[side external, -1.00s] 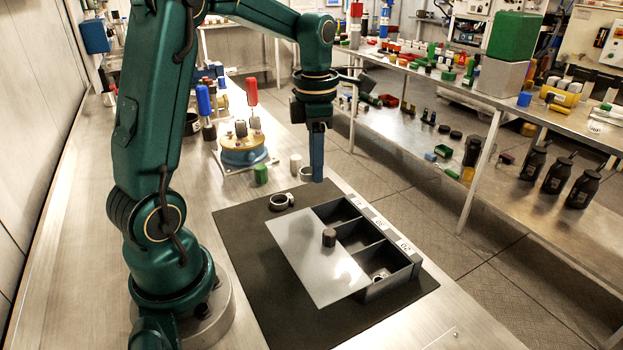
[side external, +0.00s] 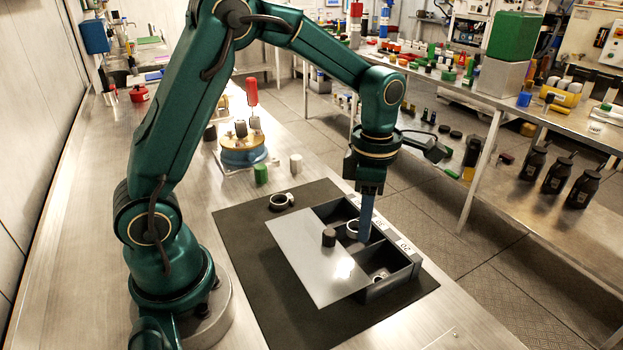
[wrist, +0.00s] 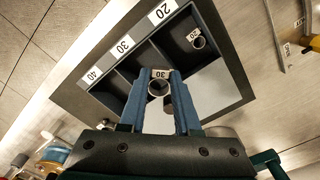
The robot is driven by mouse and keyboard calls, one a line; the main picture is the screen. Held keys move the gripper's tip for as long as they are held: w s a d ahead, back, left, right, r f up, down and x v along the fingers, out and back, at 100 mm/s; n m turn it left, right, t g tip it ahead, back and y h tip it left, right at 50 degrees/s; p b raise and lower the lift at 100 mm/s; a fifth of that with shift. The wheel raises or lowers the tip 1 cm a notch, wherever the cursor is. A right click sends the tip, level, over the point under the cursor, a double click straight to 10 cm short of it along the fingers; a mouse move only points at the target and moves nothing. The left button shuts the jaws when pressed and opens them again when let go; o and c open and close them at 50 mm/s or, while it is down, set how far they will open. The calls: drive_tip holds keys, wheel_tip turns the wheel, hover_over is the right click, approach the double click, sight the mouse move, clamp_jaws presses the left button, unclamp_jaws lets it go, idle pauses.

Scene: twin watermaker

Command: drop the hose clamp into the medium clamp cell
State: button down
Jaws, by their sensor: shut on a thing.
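My gripper (side external: 363,238) points down over the dark box (side external: 393,288) and is shut on a silver hose clamp (wrist: 158,88) with a tag reading 30. The held clamp also shows beside the fingers in the side view (side external: 352,229). In the wrist view, it appears over the middle cell (wrist: 135,62), whose rim label (wrist: 124,45) reads 30. Its exact height over the cell is hard to tell. A smaller clamp (wrist: 198,41) tagged 20 lies in the cell labelled 20. The cell labelled 40 (wrist: 110,92) looks empty where visible.
A silver lid (side external: 310,260) with a dark knob (side external: 329,237) covers the box's left part, close to my fingers. Another clamp (side external: 281,201) lies on the dark mat (side external: 245,240). Green (side external: 261,173) and white (side external: 296,163) cylinders stand behind. Bare mat lies left of the box.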

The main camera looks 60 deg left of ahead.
drive_tip(key=shift+f, duration=0.8)
drive_tip(key=c, duration=0.5)
unclamp_jaws()
drive_tip(key=shift+c, duration=0.2)
drive_tip(key=shift+r, duration=0.1)
drive_tip(key=shift+r, duration=2.5)
drive_tip(key=shift+r, duration=0.1)
